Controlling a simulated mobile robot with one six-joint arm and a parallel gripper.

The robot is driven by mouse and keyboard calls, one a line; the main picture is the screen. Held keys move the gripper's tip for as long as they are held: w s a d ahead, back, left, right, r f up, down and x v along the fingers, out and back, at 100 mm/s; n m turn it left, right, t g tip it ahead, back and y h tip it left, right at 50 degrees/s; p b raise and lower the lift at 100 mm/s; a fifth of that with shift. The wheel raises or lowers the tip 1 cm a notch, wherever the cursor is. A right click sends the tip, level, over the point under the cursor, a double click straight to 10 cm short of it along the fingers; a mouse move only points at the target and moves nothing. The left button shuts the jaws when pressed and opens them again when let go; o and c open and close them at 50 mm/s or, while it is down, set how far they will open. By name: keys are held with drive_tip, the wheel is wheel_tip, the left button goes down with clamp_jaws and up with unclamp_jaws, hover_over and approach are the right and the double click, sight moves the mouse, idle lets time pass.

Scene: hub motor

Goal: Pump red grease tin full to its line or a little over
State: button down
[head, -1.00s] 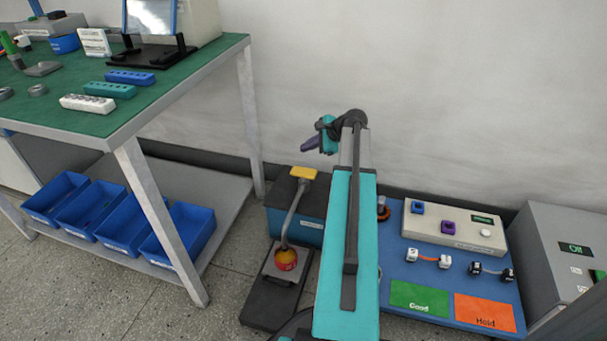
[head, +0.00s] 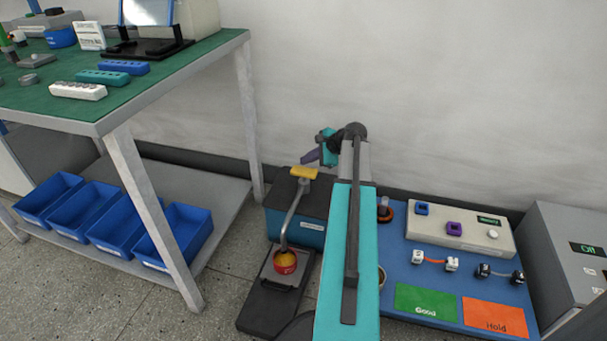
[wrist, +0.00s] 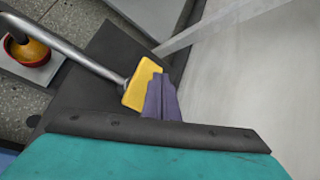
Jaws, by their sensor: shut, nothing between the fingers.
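The red grease tin (head: 285,267) stands upright under the spout of the pump, on a plate at the front of its dark base. Yellow grease (head: 286,257) shows inside it; I cannot make out the fill line.
A blue board (head: 390,262) with a beige box, small connectors, a green Good mat (head: 426,301) and an orange Hold mat (head: 495,317) lies to the right. A grey cabinet (head: 565,260) stands beyond. The green-topped bench (head: 150,85) is left, and the wall is close behind.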

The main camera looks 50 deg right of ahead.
sight(305, 171)
drive_tip(key=shift+f, duration=0.65)
drive_tip(key=shift+w+f+p, duration=0.1)
drive_tip(key=shift+f+p, duration=0.3)
idle(1.6)
drive_tip(key=shift+f, duration=1.55)
idle(3.2)
